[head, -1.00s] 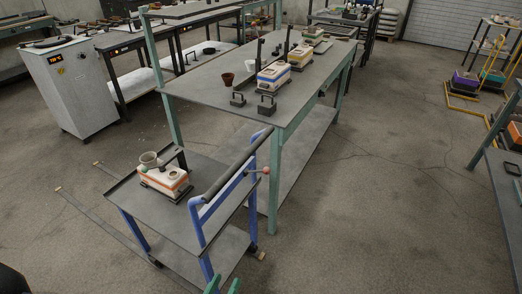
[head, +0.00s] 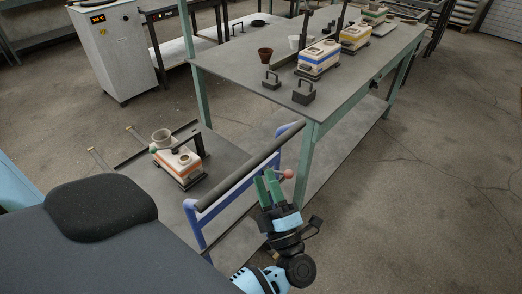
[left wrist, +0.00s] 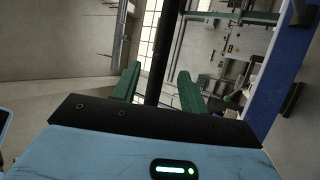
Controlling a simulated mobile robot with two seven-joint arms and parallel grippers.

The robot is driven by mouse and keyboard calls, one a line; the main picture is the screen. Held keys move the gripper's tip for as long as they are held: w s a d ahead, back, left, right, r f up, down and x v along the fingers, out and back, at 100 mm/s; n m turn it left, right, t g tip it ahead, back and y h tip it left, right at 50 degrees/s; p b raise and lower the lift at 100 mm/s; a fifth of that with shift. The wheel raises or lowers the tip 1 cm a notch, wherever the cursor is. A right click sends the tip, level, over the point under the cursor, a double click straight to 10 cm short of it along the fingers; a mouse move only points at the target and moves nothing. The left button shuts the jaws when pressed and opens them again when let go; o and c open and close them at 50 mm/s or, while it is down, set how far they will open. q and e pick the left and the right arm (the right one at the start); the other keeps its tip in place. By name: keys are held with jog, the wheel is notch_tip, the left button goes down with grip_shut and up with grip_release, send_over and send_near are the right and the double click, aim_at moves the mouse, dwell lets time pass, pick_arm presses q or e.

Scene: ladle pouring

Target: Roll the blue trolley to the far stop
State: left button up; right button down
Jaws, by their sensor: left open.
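The blue trolley (head: 207,217) stands beside the green-legged workbench, with a dark top and a black push bar (head: 232,182) along its near side. A red-knobbed lever (head: 288,173) sticks out by the bar's right end. Floor rails with small tan end pieces (head: 130,128) show beyond the trolley. My right gripper is not in view.
The workbench (head: 240,75) stands close on the right, carrying more boxes and black weights (head: 303,92). A white cabinet (head: 118,55) stands at the back left. Floor at right is clear.

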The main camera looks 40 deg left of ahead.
aim_at(257, 155)
pick_arm(q)
jog(key=p+x, duration=0.2)
jog(key=x, duration=0.4)
jog(key=shift+w+a+r, duration=0.2)
jog(key=shift+a+r, duration=0.05)
jog(key=shift+r, duration=0.05)
jog(key=shift+w+a+r, duration=0.15)
jog(key=shift+w+a, duration=0.1)
jog(key=shift+a, duration=0.15)
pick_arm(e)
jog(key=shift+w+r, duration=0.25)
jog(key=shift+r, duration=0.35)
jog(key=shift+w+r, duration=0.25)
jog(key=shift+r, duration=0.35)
pick_arm(q)
grip_shut()
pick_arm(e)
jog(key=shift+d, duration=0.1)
